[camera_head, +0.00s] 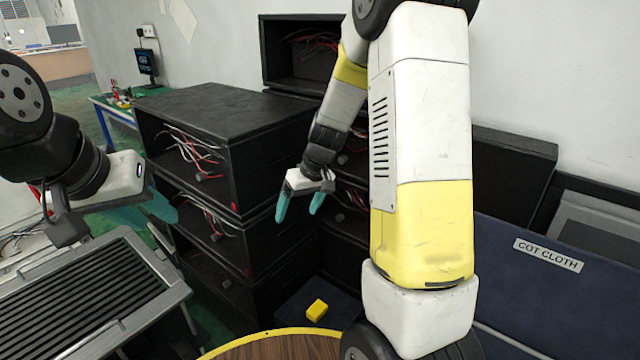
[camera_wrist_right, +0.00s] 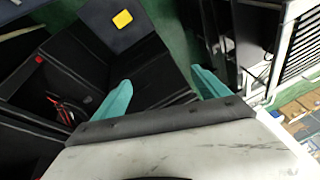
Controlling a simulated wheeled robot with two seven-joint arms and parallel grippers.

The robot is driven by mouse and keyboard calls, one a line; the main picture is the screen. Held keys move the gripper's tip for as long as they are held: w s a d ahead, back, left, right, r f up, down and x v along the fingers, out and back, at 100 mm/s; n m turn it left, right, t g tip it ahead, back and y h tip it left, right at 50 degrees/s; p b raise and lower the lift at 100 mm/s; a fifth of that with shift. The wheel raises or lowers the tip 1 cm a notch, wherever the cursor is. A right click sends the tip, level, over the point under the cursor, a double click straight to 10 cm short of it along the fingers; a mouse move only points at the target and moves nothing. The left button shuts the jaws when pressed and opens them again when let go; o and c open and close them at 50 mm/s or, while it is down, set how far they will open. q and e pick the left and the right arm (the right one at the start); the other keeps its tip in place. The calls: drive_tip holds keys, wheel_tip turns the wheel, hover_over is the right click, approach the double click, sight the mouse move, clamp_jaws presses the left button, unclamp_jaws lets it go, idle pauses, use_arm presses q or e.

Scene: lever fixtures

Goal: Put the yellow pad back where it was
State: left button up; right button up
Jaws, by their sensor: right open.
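The yellow pad (camera_head: 316,310) is a small bright block on a dark blue-grey surface low near the bottom centre of the head view. It also shows near the top of the right wrist view (camera_wrist_right: 122,19). My right gripper (camera_head: 300,205) has its teal fingers apart with nothing between them; it hangs above the pad, clear of it. Its spread fingers also show in the right wrist view (camera_wrist_right: 160,80). My left gripper (camera_head: 150,210) is at the left, far from the pad; its teal fingers overlap in the picture, so its opening is unclear.
Black open-fronted boxes (camera_head: 215,115) with wires stand stacked behind and beside the right gripper. A round wooden top (camera_head: 275,347) with a yellow rim is at the bottom. A ribbed grey unit (camera_head: 85,295) is at lower left. A navy "COT CLOTH" panel (camera_head: 540,290) is at right.

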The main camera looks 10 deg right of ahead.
drive_tip(key=s+r+m+t, duration=0.2)
drive_tip(key=s+r, duration=0.9)
drive_tip(key=r, duration=0.4)
drive_tip(key=s+d+r+m+t+h, duration=0.1)
drive_tip(key=s+r, duration=0.3)
drive_tip(key=s, duration=0.7)
drive_tip(key=shift+s+d+r+t, duration=0.15)
drive_tip(key=shift+s+d+t, duration=0.2)
drive_tip(key=shift+d, duration=0.5)
